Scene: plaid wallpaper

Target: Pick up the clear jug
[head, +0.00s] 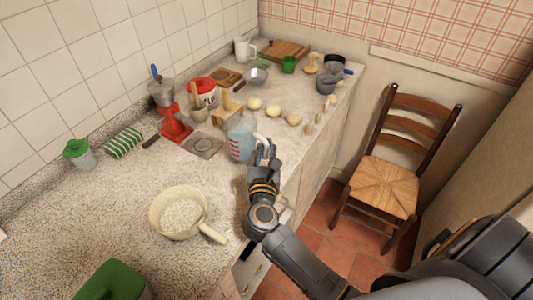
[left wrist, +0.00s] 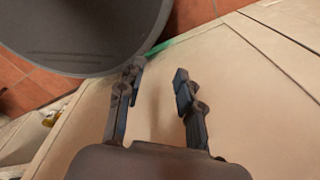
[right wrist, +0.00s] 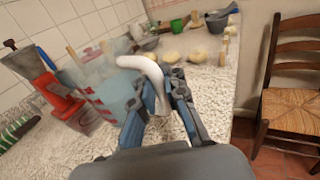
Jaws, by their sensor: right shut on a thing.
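The clear jug (head: 239,140), bluish with red markings and a pale handle, is near the counter's front edge in the head view. My right gripper (head: 265,152) is at its handle side. In the right wrist view the jug (right wrist: 112,92) is left of my right gripper (right wrist: 166,88), whose fingers are shut on the curved white handle. Whether the jug's base touches the counter is unclear. My left gripper (left wrist: 156,78) is open and empty in front of a cream surface, away from the jug; the head view does not show it.
A cream pan (head: 160,222) with a handle stands nearer on the counter. A red and grey appliance (head: 172,122), a red tub (head: 203,92) and several potatoes or onions surround the jug's far side. A wooden chair (head: 392,180) stands right. The speckled counter between pan and jug is clear.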

